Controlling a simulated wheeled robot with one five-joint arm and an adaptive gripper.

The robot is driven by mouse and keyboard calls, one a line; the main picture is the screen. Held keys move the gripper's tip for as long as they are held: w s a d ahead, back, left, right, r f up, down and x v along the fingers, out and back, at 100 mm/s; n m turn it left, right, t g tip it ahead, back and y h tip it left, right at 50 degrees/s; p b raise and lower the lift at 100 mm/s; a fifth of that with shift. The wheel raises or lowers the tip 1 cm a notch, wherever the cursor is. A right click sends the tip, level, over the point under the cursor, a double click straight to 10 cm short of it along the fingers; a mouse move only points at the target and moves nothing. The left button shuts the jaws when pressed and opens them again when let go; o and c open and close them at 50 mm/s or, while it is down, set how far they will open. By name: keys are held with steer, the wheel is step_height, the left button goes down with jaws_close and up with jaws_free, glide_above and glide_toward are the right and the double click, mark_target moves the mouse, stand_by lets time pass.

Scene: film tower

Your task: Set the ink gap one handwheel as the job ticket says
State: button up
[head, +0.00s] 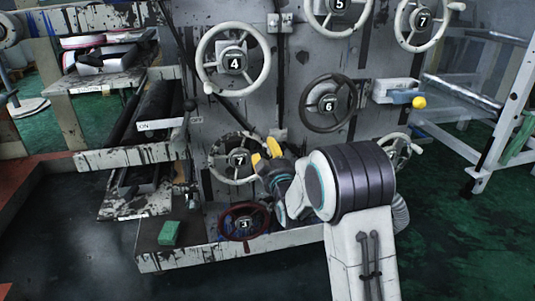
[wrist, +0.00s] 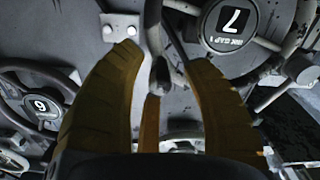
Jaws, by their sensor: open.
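The ink gap one handwheel (head: 215,171) is a pale, paint-chipped wheel on the press front. Its dark hub plate (head: 238,159) reads 7. In the wrist view the hub plate (wrist: 232,22) appears upside down, with 7 and small lettering that looks like INK GAP 1. My gripper (head: 265,153) is at the right side of this wheel. In the wrist view the yellow fingers of my gripper (wrist: 164,55) are open, with a section of the wheel's rim (wrist: 153,25) between them. I cannot tell whether any finger touches it. I see no readable job ticket.
Other handwheels are close by: 6 (head: 328,104) upper right, 4 (head: 233,64) above, a dark red 3 (head: 244,224) below, and a pale one (head: 399,148) at right. A green block (head: 169,233) lies on the lower ledge (head: 190,259). Rollers and levers stand left.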

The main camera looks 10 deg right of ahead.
steer(key=shift+w, duration=0.5)
jaws_close()
stand_by(0.3)
